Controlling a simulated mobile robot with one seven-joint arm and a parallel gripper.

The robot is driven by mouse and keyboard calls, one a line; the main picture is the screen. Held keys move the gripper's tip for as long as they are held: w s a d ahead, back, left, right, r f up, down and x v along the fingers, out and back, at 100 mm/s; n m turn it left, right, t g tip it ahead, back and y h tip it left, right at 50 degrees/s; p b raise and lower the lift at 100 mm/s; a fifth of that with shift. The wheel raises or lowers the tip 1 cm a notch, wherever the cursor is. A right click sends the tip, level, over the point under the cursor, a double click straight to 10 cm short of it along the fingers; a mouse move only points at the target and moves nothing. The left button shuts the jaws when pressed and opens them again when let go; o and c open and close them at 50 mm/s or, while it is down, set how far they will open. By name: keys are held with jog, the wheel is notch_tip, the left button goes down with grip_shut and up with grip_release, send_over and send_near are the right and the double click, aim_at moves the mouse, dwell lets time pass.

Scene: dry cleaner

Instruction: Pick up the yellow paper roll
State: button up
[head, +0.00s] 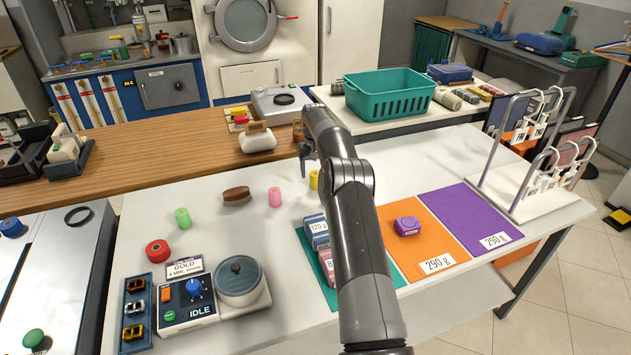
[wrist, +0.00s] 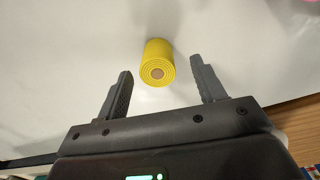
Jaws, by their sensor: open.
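The yellow paper roll (wrist: 157,55) shows in the wrist view on the white table, with its round end and brown core facing my gripper. In the head view the yellow roll (head: 314,180) is mostly hidden behind my arm; only a small part shows. My gripper (wrist: 160,82) is open and empty. Its two fingers stand to the left and right of the roll, with gaps on both sides. The roll sits between the fingers near and beyond their tips; I cannot tell how deep. In the head view the gripper (head: 305,163) is partly hidden by my arm.
Stacked packs (head: 316,233) lie on the green mat. A teal basket (head: 389,95) stands behind. White table space surrounds the roll.

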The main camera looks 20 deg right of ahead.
jog(key=f, duration=0.4)
jog(key=shift+d+f, duration=0.2)
jog(key=shift+f, duration=0.1)
jog(key=shift+c, duration=0.3)
jog(key=c, duration=1)
jog(key=shift+r, duration=0.1)
